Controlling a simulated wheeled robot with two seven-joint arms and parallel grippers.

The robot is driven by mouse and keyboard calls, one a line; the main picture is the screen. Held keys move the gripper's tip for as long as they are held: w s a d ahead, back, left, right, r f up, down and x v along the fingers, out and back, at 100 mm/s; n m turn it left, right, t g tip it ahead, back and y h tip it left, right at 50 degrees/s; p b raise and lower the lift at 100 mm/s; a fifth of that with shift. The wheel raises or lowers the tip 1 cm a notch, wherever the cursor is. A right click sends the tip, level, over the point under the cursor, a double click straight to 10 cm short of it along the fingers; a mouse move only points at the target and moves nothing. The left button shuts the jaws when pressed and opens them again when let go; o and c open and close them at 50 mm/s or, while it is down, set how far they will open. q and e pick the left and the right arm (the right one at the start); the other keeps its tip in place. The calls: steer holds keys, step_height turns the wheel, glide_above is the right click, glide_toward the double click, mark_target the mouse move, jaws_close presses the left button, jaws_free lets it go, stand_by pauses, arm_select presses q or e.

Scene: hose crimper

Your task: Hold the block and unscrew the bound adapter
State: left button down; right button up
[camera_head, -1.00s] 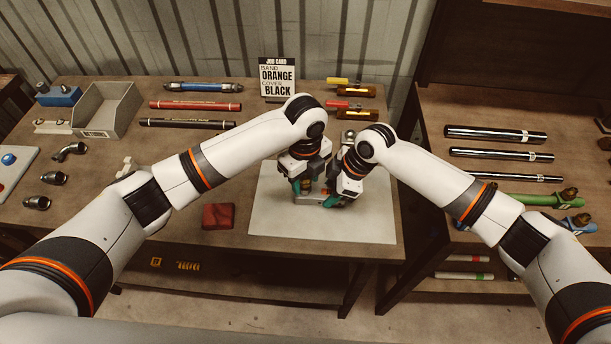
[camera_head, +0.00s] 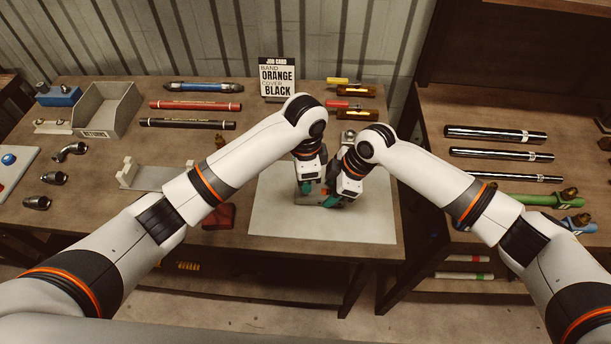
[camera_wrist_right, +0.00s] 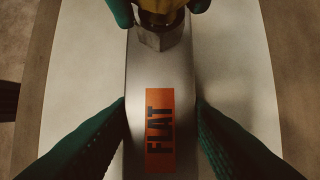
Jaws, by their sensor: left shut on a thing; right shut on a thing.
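The grey block (camera_wrist_right: 160,70) with an orange FLAT label (camera_wrist_right: 160,130) lies on a pale mat (camera_head: 365,222). My right gripper (camera_wrist_right: 160,108) is shut on the block, with one green finger against each side. A brass adapter with a grey hex nut (camera_wrist_right: 160,35) stands at the block's far end in the right wrist view. My left gripper (camera_head: 306,190) is shut on the adapter, its green fingertips on either side of it. In the head view the grippers stand close together and mostly hide the block and adapter. I cannot tell how far the adapter is threaded in.
A red block (camera_head: 219,216) lies left of the mat, partly behind my left arm. A white stand (camera_head: 155,178), a grey bin (camera_head: 104,108), hoses (camera_head: 195,105) and loose fittings are further left. A job card (camera_head: 278,78) stands behind. The mat's right part is clear.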

arm_select(q)
steer(key=shift+r, duration=4.05)
arm_select(e)
steer(key=o, duration=1.4)
steer(key=shift+c, duration=0.2)
